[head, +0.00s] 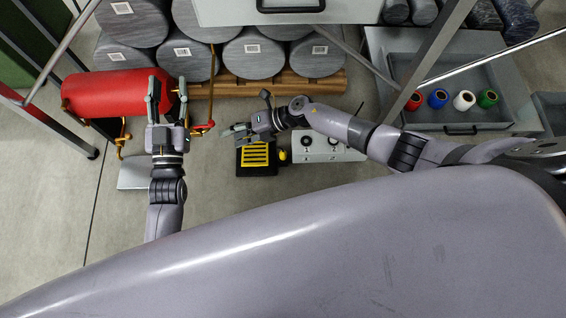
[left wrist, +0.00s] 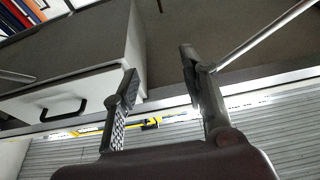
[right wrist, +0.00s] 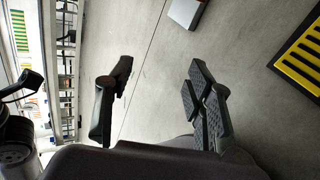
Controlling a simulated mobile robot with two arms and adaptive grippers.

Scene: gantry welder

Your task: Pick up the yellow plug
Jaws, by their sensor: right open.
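A small yellow piece (head: 283,156), which looks like the yellow plug, sits between the black box with yellow slats (head: 256,155) and the grey control box; its details are too small to tell. My right gripper (head: 244,114) is open and empty, above and just beyond the slatted box. In the right wrist view the right gripper (right wrist: 160,72) has its fingers apart over bare floor, with the slatted box (right wrist: 302,58) at the right edge; the plug does not show there. My left gripper (head: 168,96) is open and empty by the red cylinder, as the left wrist view (left wrist: 160,75) confirms.
The red cylinder (head: 108,93) with brass pipes lies at left. The grey control box (head: 325,147) with knobs stands right of the plug. Grey rolls (head: 252,55) rest on a wooden pallet (head: 285,84). A grey tray (head: 462,118) holds several coloured spools. A drawer unit overhangs at top.

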